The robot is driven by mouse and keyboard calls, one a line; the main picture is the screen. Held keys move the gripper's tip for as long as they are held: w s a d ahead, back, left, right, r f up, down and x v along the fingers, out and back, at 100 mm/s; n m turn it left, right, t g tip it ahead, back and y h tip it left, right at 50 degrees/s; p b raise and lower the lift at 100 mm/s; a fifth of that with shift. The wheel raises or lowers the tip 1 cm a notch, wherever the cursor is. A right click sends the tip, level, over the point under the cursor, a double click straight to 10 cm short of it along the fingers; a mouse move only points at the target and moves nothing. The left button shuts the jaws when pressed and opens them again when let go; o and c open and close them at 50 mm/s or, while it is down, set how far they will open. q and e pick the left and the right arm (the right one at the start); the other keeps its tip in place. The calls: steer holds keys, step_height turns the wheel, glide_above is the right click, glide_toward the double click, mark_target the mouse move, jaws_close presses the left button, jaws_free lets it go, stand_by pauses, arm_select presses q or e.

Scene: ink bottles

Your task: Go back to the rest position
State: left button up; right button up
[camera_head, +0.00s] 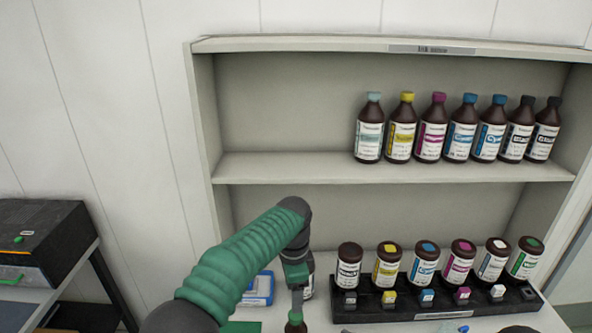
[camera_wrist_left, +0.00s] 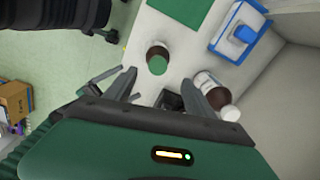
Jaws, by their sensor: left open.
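My left arm (camera_head: 245,255) comes in from the lower left of the head view and bends down at the bench. My left gripper (camera_wrist_left: 160,82) is open, with nothing held between its fingers. A brown bottle with a green cap (camera_head: 295,321) stands below the gripper at the bottom edge of the head view. In the left wrist view this green-capped bottle (camera_wrist_left: 157,62) is just beyond the fingertips. Another dark bottle with a white label (camera_head: 308,286) is partly hidden behind the gripper; it also shows beside the right finger in the wrist view (camera_wrist_left: 208,88). My right gripper is not in view.
A shelf (camera_head: 290,168) holds a row of bottles with coloured caps. A black rack (camera_head: 400,313) below holds several more bottles and small coloured blocks. A blue-and-white box (camera_head: 259,289) lies left of it. A black machine (camera_head: 42,240) stands at far left.

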steer(key=s+d+r+m+g+h, duration=0.25)
steer(key=d+r+m+h, duration=0.3)
steer(key=d+h, duration=0.45)
arm_select(q)
steer(key=s+a+f+n+t, duration=0.1)
steer(key=s+a+f+n, duration=0.2)
steer(key=s+a+n, duration=0.4)
steer(key=s+a+f+n+t, duration=0.1)
steer(key=s+a+f+n, duration=0.3)
steer(key=s+a+n, duration=0.4)
steer(key=s+a, duration=0.4)
steer(key=s, duration=0.5)
steer(key=shift+s+a+f+n, duration=0.25)
steer(key=shift+a+n, duration=0.05)
steer(key=shift+a, duration=0.05)
arm_select(e)
steer(key=s+a+r+m+g+h, duration=0.1)
steer(key=s+r+m+g, duration=0.1)
steer(key=s, duration=0.6)
steer(key=s+a+r+m+g+h, duration=0.1)
steer(key=s+a+r+m+g, duration=0.1)
steer(key=s, duration=0.6)
steer(key=shift+r+m+g, duration=0.45)
steer(key=shift+r, duration=0.25)
arm_select(q)
steer(key=shift+d, duration=0.2)
arm_select(e)
steer(key=shift+d, duration=0.25)
